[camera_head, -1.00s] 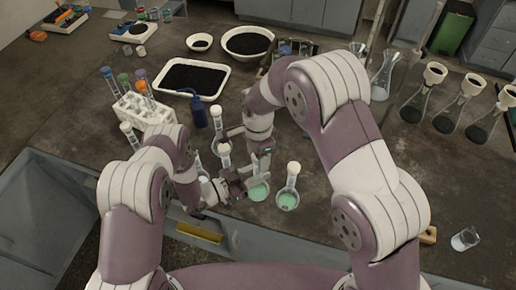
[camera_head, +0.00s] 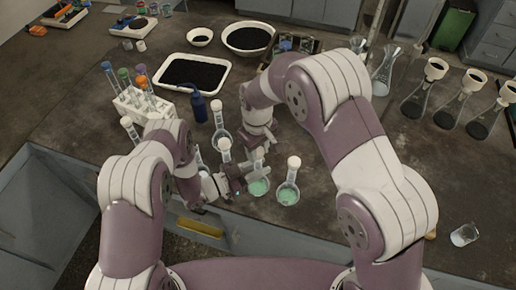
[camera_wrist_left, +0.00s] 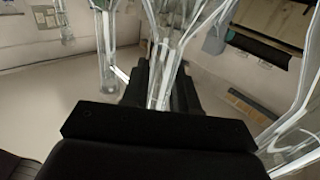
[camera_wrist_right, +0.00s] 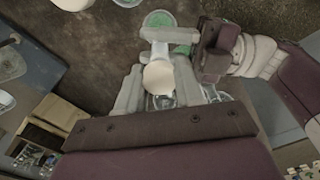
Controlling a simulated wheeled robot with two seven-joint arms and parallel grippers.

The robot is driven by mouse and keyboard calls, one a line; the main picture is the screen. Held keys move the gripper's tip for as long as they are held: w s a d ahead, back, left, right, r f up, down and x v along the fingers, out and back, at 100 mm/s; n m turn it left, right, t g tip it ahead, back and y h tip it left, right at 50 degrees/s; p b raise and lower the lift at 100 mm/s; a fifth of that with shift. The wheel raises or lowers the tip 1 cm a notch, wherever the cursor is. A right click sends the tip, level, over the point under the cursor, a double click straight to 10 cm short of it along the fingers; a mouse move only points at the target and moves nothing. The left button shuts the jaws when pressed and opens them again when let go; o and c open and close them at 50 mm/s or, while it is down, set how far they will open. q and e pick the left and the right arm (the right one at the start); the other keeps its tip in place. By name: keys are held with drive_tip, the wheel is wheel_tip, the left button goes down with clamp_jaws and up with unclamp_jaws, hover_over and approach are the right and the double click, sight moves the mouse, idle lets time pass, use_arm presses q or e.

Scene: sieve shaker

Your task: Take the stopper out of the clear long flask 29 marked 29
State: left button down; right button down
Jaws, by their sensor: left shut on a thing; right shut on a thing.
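My left gripper (camera_head: 240,178) reaches in from the left and is shut on a clear glass neck (camera_wrist_left: 163,80), which stands between its dark fingers in the left wrist view. My right gripper (camera_wrist_right: 158,88) is shut with a round pale stopper (camera_wrist_right: 158,77) between its light fingers. In the head view, both grippers are close together beside a flask with green liquid (camera_head: 259,187). Another stoppered flask with green liquid (camera_head: 288,193) stands just to the right. A stoppered clear flask (camera_head: 224,146) is partly hidden behind my left gripper. The number 29 cannot be read on any flask.
Another stoppered flask (camera_head: 221,135) and a blue wash bottle (camera_head: 199,106) stand behind the grippers. A white rack (camera_head: 130,108) of tubes is at the left, a tray of dark grains (camera_head: 190,78) farther back. The table's front edge is close.

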drive_tip(key=n, duration=0.3)
drive_tip(key=shift+r, duration=0.2)
idle(0.4)
drive_tip(key=shift+r, duration=0.95)
drive_tip(key=shift+r, duration=2)
use_arm(q)
drive_tip(key=c, duration=0.8)
unclamp_jaws()
